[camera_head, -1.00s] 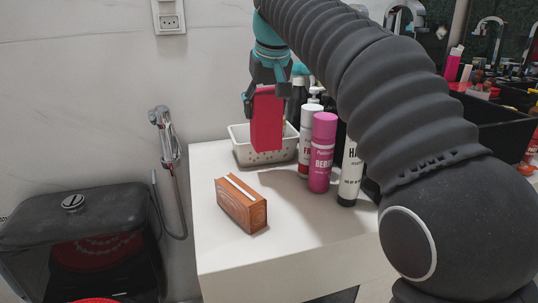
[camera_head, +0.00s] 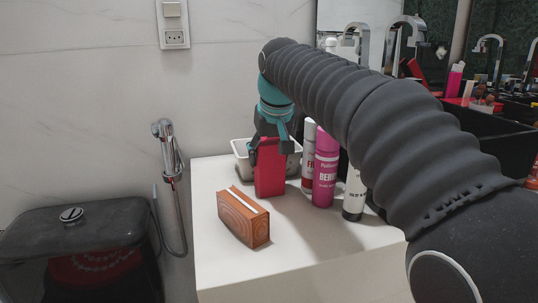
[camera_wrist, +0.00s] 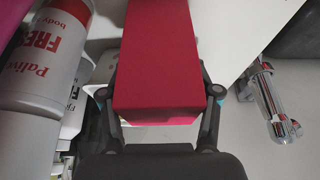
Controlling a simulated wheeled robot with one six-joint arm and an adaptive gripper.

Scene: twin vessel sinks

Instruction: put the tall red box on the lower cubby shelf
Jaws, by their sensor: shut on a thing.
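The tall red box (camera_head: 269,168) is upright in my gripper (camera_head: 271,145), in front of the white basket on the white counter. My gripper is shut on its upper part from above, with a finger on each side. The box's base is at or just above the counter top; I cannot tell if it touches. In the wrist view the red box (camera_wrist: 156,60) fills the middle between the fingers (camera_wrist: 158,110). I cannot make out the lower cubby shelf in these frames.
A brown wooden tissue box (camera_head: 243,217) stands in front of the red box. A white basket (camera_head: 241,152) is behind it. Pink (camera_head: 325,170), white-and-red (camera_head: 308,150) and white (camera_head: 354,190) bottles stand close on the right. A chrome hand shower (camera_head: 168,150) hangs on the left wall.

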